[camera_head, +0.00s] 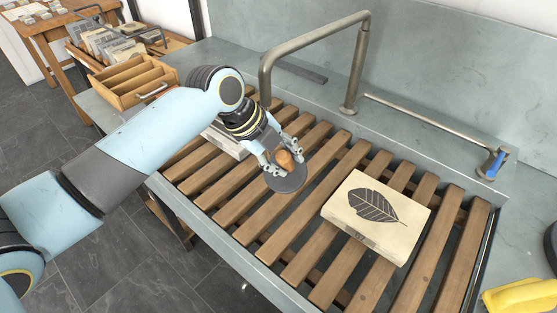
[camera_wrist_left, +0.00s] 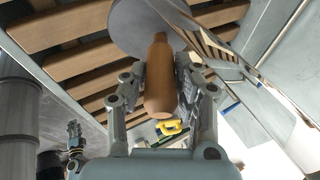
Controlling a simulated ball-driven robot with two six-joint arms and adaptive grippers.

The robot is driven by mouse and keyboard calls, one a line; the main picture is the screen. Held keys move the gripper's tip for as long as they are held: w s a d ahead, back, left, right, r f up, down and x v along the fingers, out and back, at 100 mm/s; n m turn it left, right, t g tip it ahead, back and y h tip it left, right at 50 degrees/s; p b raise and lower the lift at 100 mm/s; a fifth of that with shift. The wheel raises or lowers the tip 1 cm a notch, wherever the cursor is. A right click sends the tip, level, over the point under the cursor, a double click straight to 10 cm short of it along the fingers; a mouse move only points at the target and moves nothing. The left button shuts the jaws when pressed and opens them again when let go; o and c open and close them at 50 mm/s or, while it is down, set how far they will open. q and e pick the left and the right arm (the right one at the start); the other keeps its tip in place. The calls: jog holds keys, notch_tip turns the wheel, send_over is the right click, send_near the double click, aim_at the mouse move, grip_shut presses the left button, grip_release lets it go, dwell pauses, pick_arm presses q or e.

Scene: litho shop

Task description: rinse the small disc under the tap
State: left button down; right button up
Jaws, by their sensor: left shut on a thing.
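The small disc (camera_head: 287,181) is a flat grey round plate with a brown wooden handle (camera_head: 285,160). My left gripper (camera_head: 283,165) is shut on the handle and holds the disc over the wooden slats of the sink. In the left wrist view the handle (camera_wrist_left: 158,85) lies between the fingers, with the disc (camera_wrist_left: 140,25) beyond it. No water shows. A dark gripper-like shape, probably my right gripper (camera_wrist_left: 74,135), is small in the left wrist view.
A pale stone slab (camera_head: 345,208) with a leaf print lies on the slatted rack (camera_head: 268,222), right of the disc. Another slab (camera_head: 226,141) is partly behind my left arm. A blue lever (camera_head: 496,165) ends the pipe at right. A yellow item (camera_head: 520,296) lies in the right corner.

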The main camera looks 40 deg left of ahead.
pick_arm(q)
jog(key=s+d+p, duration=0.2)
jog(key=s+d, duration=0.2)
jog(key=shift+d+r, duration=0.15)
jog(key=shift+d, duration=0.2)
dwell(0.3)
jog(key=shift+p, duration=0.3)
dwell(0.8)
jog(key=s+d+r+p, duration=0.3)
jog(key=r+p, duration=0.1)
jog(key=p, duration=0.1)
jog(key=shift+s+d, duration=0.2)
jog(key=shift+d, duration=0.15)
dwell(0.4)
